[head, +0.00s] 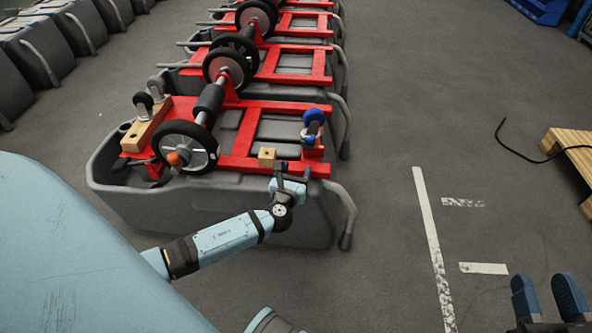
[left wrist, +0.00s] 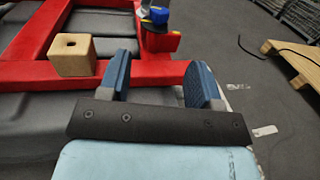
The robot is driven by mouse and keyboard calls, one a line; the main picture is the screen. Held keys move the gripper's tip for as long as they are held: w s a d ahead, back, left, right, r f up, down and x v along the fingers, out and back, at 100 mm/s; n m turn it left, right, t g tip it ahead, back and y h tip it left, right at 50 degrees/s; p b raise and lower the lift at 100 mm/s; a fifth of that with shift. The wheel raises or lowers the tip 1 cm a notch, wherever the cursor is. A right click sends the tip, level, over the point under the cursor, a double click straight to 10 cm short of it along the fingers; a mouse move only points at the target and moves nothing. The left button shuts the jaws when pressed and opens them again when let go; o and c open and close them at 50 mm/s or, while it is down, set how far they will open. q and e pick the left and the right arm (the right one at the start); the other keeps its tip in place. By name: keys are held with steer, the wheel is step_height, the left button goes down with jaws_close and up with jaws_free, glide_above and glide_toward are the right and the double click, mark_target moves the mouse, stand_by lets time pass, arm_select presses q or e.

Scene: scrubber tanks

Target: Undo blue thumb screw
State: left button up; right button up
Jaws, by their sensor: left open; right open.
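A caster with a blue wheel (head: 313,116) stands at the right end of the red frame (head: 240,150) on the nearest grey tank. A small blue part at its foot, apparently the blue thumb screw (head: 307,138), also shows at the top of the left wrist view (left wrist: 161,15); its shape is unclear. My left gripper (head: 292,174) is open and empty at the frame's near right corner, short of the caster. In the left wrist view its blue fingers (left wrist: 158,82) are spread over the red bar. My right gripper (head: 548,298) is open and empty over the floor at bottom right.
A wooden block with a hole (head: 267,157) sits on the frame, left of my left gripper. A black-tyred wheel (head: 186,147) on an axle stands further left. More tanks stand behind. A pallet (head: 574,147) and black cable lie right; the floor between is clear.

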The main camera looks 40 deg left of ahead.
mark_target(307, 140)
arm_select(q)
steer(key=w+a+m+h+b, duration=0.1)
steer(key=w, duration=0.3)
steer(key=w+a+m+h+b, duration=0.1)
steer(key=w+a+h, duration=0.1)
steer(key=w, duration=0.2)
steer(key=w+a+m+t+h, duration=0.1)
steer(key=w+a, duration=0.1)
steer(key=w, duration=0.2)
steer(key=shift+w+h+b, duration=0.1)
steer(key=shift+h+b, duration=0.3)
steer(key=shift+w+a, duration=0.1)
steer(key=shift+w, duration=0.35)
arm_select(e)
step_height(307, 140, down, 10)
steer(key=s+a+m+g+h, duration=0.1)
steer(key=s+m, duration=0.2)
steer(key=m, duration=0.1)
steer(key=shift+a+g, duration=0.35)
steer(key=shift+g, duration=0.05)
arm_select(q)
steer(key=c, duration=0.9)
steer(key=shift+c, duration=0.2)
arm_select(e)
steer(key=shift+w+r, duration=0.15)
steer(key=shift+r, duration=0.15)
